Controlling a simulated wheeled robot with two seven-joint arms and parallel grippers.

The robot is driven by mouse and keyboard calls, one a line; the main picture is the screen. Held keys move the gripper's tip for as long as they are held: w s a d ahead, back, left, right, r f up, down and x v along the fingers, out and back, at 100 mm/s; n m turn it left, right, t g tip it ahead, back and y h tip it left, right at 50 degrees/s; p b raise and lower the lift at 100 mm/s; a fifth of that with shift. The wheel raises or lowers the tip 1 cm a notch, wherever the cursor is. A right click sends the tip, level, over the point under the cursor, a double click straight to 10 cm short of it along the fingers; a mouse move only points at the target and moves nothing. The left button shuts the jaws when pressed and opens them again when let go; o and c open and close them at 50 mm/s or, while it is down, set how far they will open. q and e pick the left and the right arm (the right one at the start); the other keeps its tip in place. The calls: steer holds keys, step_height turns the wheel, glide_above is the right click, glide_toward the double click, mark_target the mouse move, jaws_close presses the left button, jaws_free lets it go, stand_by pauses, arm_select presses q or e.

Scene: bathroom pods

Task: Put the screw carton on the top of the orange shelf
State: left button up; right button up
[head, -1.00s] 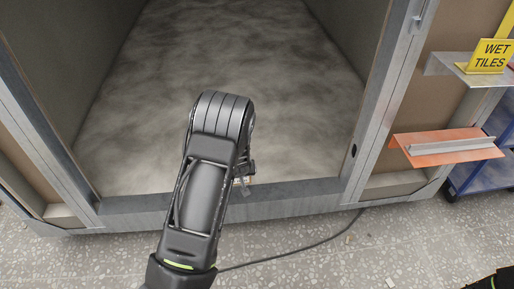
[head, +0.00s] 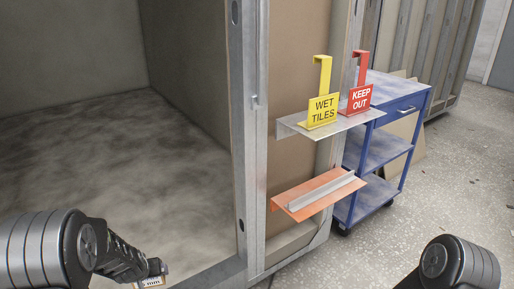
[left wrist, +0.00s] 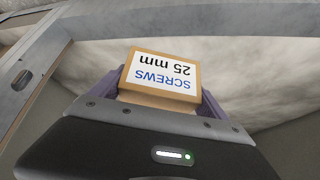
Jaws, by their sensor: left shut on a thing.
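The screw carton (left wrist: 160,72), tan with a white label reading "SCREWS 25 mm", shows upside down in the left wrist view. My left gripper (left wrist: 165,95) is shut on it, with a purple finger at each side. In the head view the carton (head: 153,281) is just a small piece at the bottom edge, beside my left gripper (head: 152,268). The orange shelf (head: 296,200) is on the pod's outer wall, to the right of the carton and apart from it. A grey metal strip (head: 322,191) lies along its top. My right gripper is out of view.
A grey metal shelf (head: 290,124) is above the orange one. It holds a yellow WET TILES sign (head: 322,110) and a red KEEP OUT sign (head: 360,97). A blue cart (head: 385,150) stands behind to the right. The pod's metal post (head: 250,150) stands between the pod opening and the shelves.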

arm_select(q)
steer(key=w+d+r+m+h+p, duration=0.15)
steer(key=w+d+r+m, duration=0.25)
steer(key=d+r, duration=1.15)
steer(key=w+r+p+v, duration=0.1)
steer(key=w+p+v, duration=0.1)
steer(key=p+v, duration=0.9)
steer(key=w+a+r+p+v, duration=0.1)
steer(key=w+p+v, duration=0.1)
steer(key=p+v, duration=1)
steer(key=r+p, duration=0.1)
steer(key=p, duration=0.1)
steer(key=shift+a+h+p, duration=0.25)
steer(key=shift+h+p, duration=0.05)
steer(key=shift+h, duration=0.05)
steer(key=shift+w, duration=0.1)
steer(key=s+f, duration=0.3)
steer(key=f, duration=0.9)
steer(key=shift+s+f, duration=0.2)
steer(key=shift+f, duration=0.15)
